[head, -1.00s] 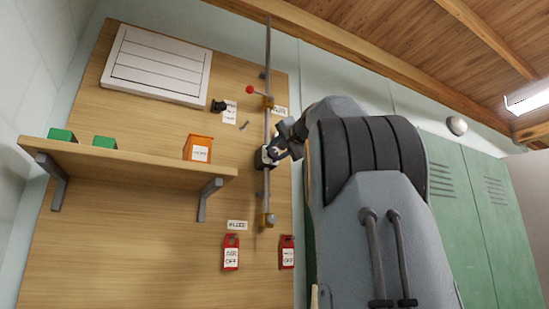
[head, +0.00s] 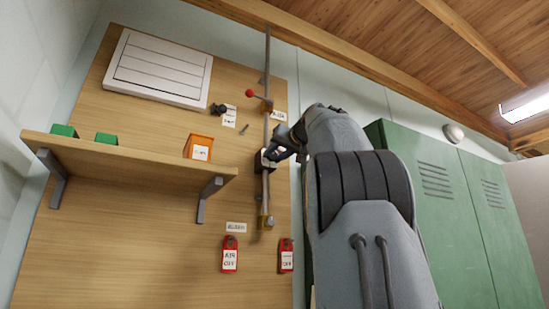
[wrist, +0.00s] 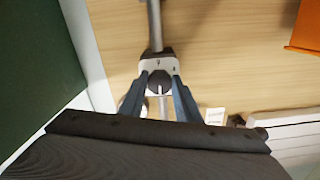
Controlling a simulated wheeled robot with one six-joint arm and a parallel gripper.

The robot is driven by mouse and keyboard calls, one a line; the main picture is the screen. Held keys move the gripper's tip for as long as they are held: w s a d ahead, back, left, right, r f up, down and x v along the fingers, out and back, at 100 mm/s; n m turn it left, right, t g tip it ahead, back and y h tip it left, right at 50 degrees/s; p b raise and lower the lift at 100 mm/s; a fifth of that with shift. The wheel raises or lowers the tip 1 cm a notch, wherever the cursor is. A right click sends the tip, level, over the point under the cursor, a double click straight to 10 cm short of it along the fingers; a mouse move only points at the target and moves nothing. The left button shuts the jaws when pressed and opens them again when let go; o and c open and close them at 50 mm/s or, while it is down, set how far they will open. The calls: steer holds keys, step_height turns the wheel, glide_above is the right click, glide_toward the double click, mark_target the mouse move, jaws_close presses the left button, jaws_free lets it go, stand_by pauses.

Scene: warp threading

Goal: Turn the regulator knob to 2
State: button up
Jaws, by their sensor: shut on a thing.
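The regulator knob (wrist: 160,82) is a dark round knob on a pale regulator body (wrist: 146,66), which has small dark marks above the knob. The marks are too small to read. My gripper (wrist: 160,86) is shut on the knob, one blue-grey finger on each side of it. In the head view my gripper (head: 274,152) reaches the regulator (head: 262,162) on the vertical pipe (head: 266,130) from the right. My own arm stands close beside it, and the knob itself is hidden there.
A red-knobbed lever (head: 250,93) sits higher on the pipe. Red tags (head: 230,256) hang below. Green lockers (head: 440,200) stand at right. A loose-looking small peg (head: 243,128) shows on the board.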

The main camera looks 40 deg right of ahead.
steer(key=shift+f+n, duration=0.1)
steer(key=shift+n, duration=0.2)
stand_by(0.4)
steer(key=o, duration=1)
steer(key=shift+o, duration=0.2)
steer(key=b+v, duration=0.2)
steer(key=v, duration=0.5)
steer(key=shift+s+b, duration=0.3)
steer(key=shift+s, duration=0.1)
